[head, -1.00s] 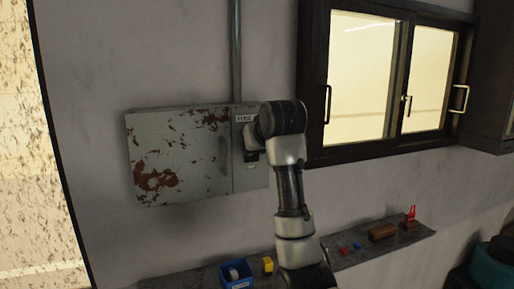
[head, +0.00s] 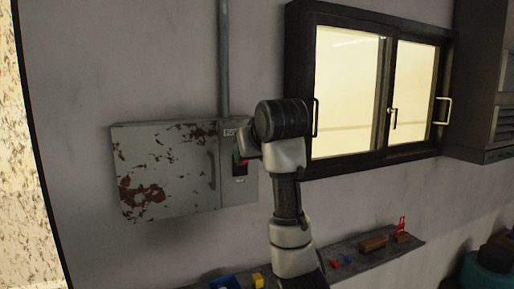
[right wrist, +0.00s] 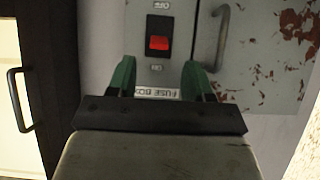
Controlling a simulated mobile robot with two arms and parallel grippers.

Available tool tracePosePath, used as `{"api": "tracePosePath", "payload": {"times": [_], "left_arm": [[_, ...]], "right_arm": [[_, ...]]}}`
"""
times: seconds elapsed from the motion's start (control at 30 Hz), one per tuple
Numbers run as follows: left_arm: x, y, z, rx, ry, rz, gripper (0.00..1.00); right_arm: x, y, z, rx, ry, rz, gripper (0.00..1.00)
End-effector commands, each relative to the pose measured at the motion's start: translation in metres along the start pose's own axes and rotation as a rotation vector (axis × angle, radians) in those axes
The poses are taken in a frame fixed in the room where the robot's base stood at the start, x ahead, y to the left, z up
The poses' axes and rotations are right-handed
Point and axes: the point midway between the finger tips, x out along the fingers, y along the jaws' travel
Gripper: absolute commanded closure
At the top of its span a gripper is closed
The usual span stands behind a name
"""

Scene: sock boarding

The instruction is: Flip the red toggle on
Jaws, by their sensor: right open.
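The red toggle (right wrist: 159,42) sits in a black switch plate (right wrist: 158,22) on the grey fuse box (right wrist: 185,70), which appears upside down in the right wrist view. Its red part lies toward the ON label's end of the plate. In the head view the red toggle (head: 243,163) shows at the upper part of the plate. My right gripper (right wrist: 160,76) is open and empty, its green fingers spread apart near the FUSE BOX label, below the toggle in the wrist picture. In the head view my arm partly covers that side of the box. My left gripper is out of view.
The fuse box's rusty door (head: 160,175) has a handle (head: 212,170) beside the switch. A conduit (head: 224,60) rises above. A dark-framed window (head: 300,90) is to the right. A shelf (head: 345,268) below holds several small items.

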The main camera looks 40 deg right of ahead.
Motion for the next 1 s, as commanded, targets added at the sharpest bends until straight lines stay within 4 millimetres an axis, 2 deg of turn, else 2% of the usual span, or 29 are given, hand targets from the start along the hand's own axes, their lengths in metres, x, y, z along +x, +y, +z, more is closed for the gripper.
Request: {"api": "tracePosePath", "payload": {"times": [0.17,0.4,0.6,1.0], "left_arm": [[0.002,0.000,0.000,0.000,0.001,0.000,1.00],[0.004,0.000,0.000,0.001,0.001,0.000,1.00],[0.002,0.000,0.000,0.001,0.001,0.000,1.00],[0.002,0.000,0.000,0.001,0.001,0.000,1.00]], "right_arm": [[-0.018,0.002,-0.008,-0.008,0.031,0.006,0.49],[-0.027,0.002,-0.001,-0.001,0.002,0.007,0.49],[-0.049,0.001,-0.002,0.000,0.004,0.002,0.49],[-0.054,0.000,-0.001,0.001,-0.001,0.000,0.49]]}}
